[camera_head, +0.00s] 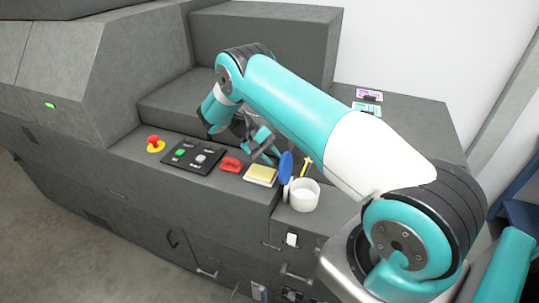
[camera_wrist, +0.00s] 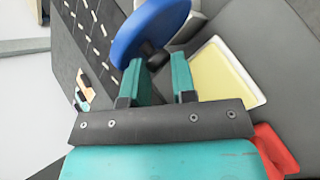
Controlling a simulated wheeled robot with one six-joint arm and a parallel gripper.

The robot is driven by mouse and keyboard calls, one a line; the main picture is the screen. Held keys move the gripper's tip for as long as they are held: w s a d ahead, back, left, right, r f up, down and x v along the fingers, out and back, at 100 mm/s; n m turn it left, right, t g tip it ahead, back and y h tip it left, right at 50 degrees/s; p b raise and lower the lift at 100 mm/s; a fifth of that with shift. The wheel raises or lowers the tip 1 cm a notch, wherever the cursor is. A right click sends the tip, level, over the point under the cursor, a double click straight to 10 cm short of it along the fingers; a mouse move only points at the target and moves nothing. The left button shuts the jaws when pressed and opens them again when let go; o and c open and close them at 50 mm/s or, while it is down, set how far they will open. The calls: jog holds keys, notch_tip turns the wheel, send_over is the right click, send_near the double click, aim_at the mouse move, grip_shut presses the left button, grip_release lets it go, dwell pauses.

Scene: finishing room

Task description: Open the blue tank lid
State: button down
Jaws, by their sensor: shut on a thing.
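The blue tank lid (camera_head: 286,166) is a round disc standing steeply tilted at the left rim of a white open-topped tank (camera_head: 304,196). In the wrist view the lid (camera_wrist: 150,32) shows beyond my fingers, with a small dark knob (camera_wrist: 156,58) on its near face. My gripper (camera_wrist: 160,68) has its two teal fingers on either side of the knob, shut on it. In the camera_head view my gripper (camera_head: 272,156) is just left of the lid. The exact finger contact is partly hidden.
A tray with a yellow pad (camera_head: 261,174), a red object (camera_head: 231,164), a black control panel (camera_head: 194,156) and a red button on a yellow base (camera_head: 155,144) line the counter to the left. Purple and teal cards (camera_head: 368,101) lie at the back right.

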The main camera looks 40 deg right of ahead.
jog(key=shift+s+a+f, duration=0.1)
jog(key=shift+s+f, duration=0.5)
jog(key=shift+f, duration=0.1)
jog(key=c, duration=1)
grip_release()
jog(key=shift+o, duration=0.5)
jog(key=shift+r, duration=0.1)
jog(key=shift+d, duration=0.2)
jog(key=shift+w+a, duration=0.1)
jog(key=shift+w, duration=0.05)
jog(key=shift+r, duration=0.15)
